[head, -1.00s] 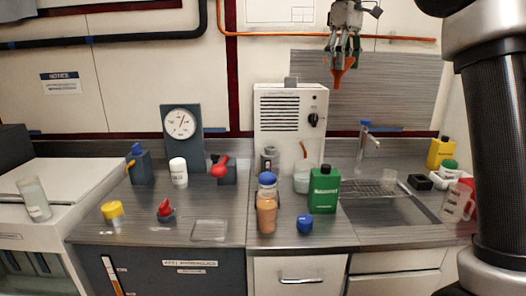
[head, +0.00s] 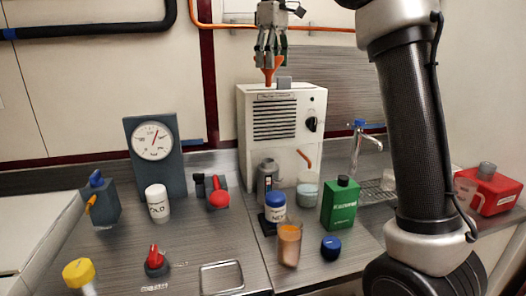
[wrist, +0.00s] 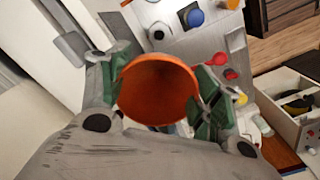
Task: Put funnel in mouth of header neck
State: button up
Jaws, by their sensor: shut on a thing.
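The orange funnel (head: 271,72) is held spout down in my gripper (head: 270,52), high above the counter near the top of the white cabinet. In the wrist view its wide round mouth (wrist: 158,88) faces the camera, between the green-padded fingers of my gripper (wrist: 158,92). The fingers are shut on it from both sides. A short grey stub (head: 284,82) stands on the cabinet's top and may be the header neck; its opening cannot be seen. In the head view the funnel's tip is just left of this stub. I cannot tell whether it is nearer or farther.
The white cabinet (head: 312,105) stands at the back of the counter. A dial gauge panel (head: 154,170) is left of it. A red container (head: 492,193) is far right.

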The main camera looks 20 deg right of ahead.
notch_tip(320, 180, down, 25)
jog(key=shift+r, duration=0.15)
dwell(0.3)
jog(key=o, duration=1)
notch_tip(320, 180, up, 11)
jog(key=s+d+r+m+t, duration=0.1)
jog(key=s+d+r+m, duration=0.15)
jog(key=s+d, duration=0.35)
jog(key=s+d+f+m+t, duration=0.1)
jog(key=s+d+f+m, duration=0.1)
jog(key=s, duration=0.6)
jog(key=s+d+f+m+t, duration=0.1)
jog(key=s+d+f+m, duration=0.1)
jog(key=s, duration=0.7)
jog(key=s+d+f+m+t, duration=0.1)
jog(key=s+d+f, duration=0.3)
jog(key=s, duration=0.4)
jog(key=shift+s+f+m, duration=0.15)
jog(key=shift+f+m, duration=0.3)
jog(key=shift+m, duration=0.3)
